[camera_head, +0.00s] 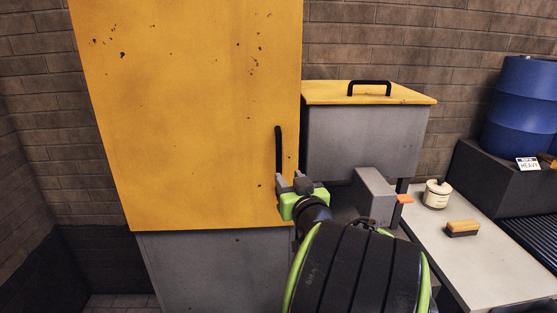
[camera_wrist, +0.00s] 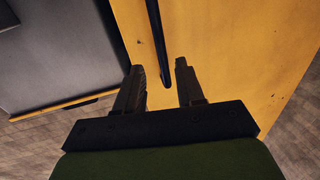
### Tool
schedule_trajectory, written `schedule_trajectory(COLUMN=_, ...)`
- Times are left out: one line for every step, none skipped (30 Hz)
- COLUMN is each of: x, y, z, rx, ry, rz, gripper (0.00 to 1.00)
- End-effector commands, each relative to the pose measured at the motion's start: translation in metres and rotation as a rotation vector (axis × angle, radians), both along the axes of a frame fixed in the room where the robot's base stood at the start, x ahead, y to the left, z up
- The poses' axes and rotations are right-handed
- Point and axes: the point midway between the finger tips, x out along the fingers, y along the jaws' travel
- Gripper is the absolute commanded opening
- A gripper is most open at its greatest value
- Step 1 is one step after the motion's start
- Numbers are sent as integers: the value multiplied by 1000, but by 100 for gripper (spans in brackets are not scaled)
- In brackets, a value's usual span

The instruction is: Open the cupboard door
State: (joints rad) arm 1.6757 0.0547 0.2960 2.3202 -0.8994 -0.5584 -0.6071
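The cupboard has a tall yellow door (camera_head: 190,110) with chipped paint, which looks closed in the head view. Its black vertical bar handle (camera_head: 278,150) is near the door's right edge. My gripper (camera_head: 292,181) is at the lower end of the handle, in front of the door. In the wrist view the door (camera_wrist: 230,40) fills the right side, and the handle (camera_wrist: 157,45) comes down from the top, its end between the fingertips of my gripper (camera_wrist: 160,70). The fingers are apart, with a gap on each side of the handle.
A grey box with a yellow lid (camera_head: 330,94) and black handle stands right of the cupboard. A pale bench (camera_head: 460,265) at the right holds a white lidded pot (camera_head: 437,194) and a brush (camera_head: 462,228). A blue drum (camera_head: 520,105) stands beyond on a dark block.

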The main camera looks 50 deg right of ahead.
Motion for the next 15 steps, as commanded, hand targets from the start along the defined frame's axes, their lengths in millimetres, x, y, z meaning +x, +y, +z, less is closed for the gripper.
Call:
schedule_trajectory(x=11, y=-7, z=3, rx=0, ry=-3, rz=5, gripper=38)
schedule_trajectory(x=18, y=-11, z=3, rx=1, ry=-2, rz=6, gripper=38)
schedule_trajectory(x=26, y=-18, z=2, rx=2, ry=-3, rz=6, gripper=38)
schedule_trajectory(x=32, y=-22, z=3, rx=0, ry=-2, rz=5, gripper=38)
schedule_trajectory(x=38, y=-26, z=3, rx=1, ry=-4, rz=6, gripper=38)
schedule_trajectory(x=45, y=-32, z=2, rx=0, ry=-1, rz=6, gripper=38)
schedule_trajectory(x=50, y=-36, z=2, rx=1, ry=-2, rz=5, gripper=38)
schedule_trajectory(x=55, y=-40, z=2, rx=0, ry=-3, rz=5, gripper=38)
schedule_trajectory(x=60, y=-45, z=2, rx=0, ry=-2, rz=4, gripper=38)
schedule_trajectory(x=64, y=-47, z=1, rx=0, ry=-1, rz=3, gripper=38)
schedule_trajectory(x=67, y=-49, z=1, rx=0, ry=-2, rz=4, gripper=38)
schedule_trajectory(x=70, y=-52, z=1, rx=1, ry=-1, rz=3, gripper=38)
schedule_trajectory(x=72, y=-54, z=1, rx=-1, ry=-1, rz=2, gripper=38)
schedule_trajectory(x=73, y=-55, z=1, rx=-1, ry=0, rz=1, gripper=38)
schedule_trajectory(x=74, y=-56, z=1, rx=-1, ry=0, rz=0, gripper=38)
